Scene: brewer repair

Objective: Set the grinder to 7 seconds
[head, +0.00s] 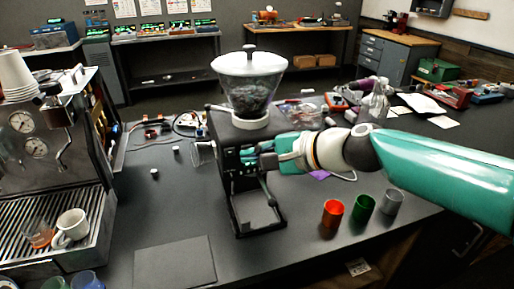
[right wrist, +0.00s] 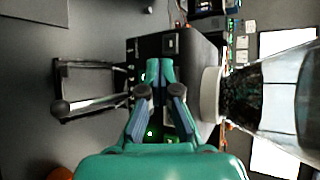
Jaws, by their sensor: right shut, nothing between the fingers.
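The black grinder (head: 222,128) stands upright on the dark table, with a clear bean hopper (head: 247,85) on top that holds dark beans under a white lid. In the right wrist view the grinder's front (right wrist: 178,52) faces the camera, with small green lights partly hidden by my fingers. My right gripper (head: 256,160) is at the grinder's front panel, its fingers shut and empty. In the right wrist view its fingertips (right wrist: 160,70) are close to the panel; I cannot tell whether they touch. The time setting is not readable. My left gripper is not in view.
An espresso machine (head: 60,150) with a white cup (head: 70,228) stands at the left. A red cup (head: 333,213), a green cup (head: 363,207) and a grey cup (head: 391,201) stand right of the grinder. A dark flat mat (head: 174,262) lies in front.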

